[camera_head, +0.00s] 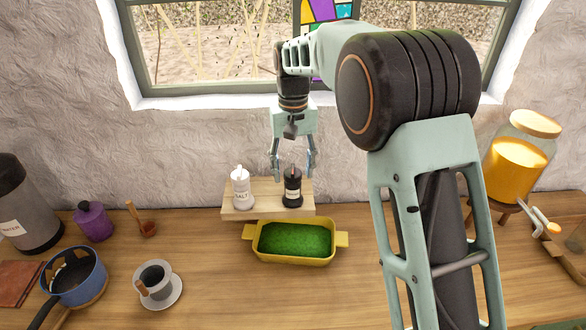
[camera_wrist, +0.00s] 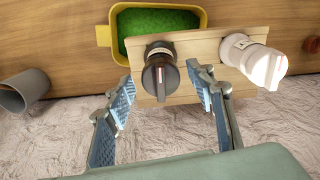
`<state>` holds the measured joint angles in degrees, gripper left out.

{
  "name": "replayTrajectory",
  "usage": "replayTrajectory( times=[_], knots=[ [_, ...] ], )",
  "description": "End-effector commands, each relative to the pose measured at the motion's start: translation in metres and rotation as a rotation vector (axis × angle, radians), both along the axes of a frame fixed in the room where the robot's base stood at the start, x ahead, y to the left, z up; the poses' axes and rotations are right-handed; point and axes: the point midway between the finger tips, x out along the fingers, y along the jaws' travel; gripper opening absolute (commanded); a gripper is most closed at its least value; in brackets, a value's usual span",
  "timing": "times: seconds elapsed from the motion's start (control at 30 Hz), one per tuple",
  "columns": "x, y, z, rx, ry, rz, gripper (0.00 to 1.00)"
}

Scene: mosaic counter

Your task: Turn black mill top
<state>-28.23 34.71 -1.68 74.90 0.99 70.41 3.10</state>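The black mill (camera_head: 292,188) stands upright on a small wooden board, to the right of the white salt mill (camera_head: 240,188). In the wrist view, the black mill (camera_wrist: 160,75) shows its round top with a raised ridge across it. My gripper (camera_head: 292,170) is above and around the black mill's top in the head view. In the wrist view, my gripper (camera_wrist: 165,100) is open, with one blue-padded finger on each side of the black mill. A gap shows between each finger and the mill. The salt mill (camera_wrist: 255,60) is outside the fingers, to the right.
The wooden board (camera_head: 232,213) carries both mills close to the wall. A yellow dish (camera_head: 296,260) with green contents stands in front of it. A cup on a saucer (camera_head: 158,290), a blue pot (camera_head: 75,278) and a purple jar (camera_head: 93,220) are at left. A large jar (camera_head: 518,160) stands at right.

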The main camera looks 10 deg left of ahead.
Motion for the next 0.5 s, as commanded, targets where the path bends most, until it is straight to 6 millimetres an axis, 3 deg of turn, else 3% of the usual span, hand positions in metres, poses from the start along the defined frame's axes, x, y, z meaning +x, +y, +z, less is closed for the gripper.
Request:
replayTrajectory(
  times=[0.27,0.5],
  knots=[
    [0.001,0.001,0.008,0.002,-0.002,0.0,0.5],
    [0.001,0.001,0.054,0.003,-0.005,0.0,0.5]
  ],
)
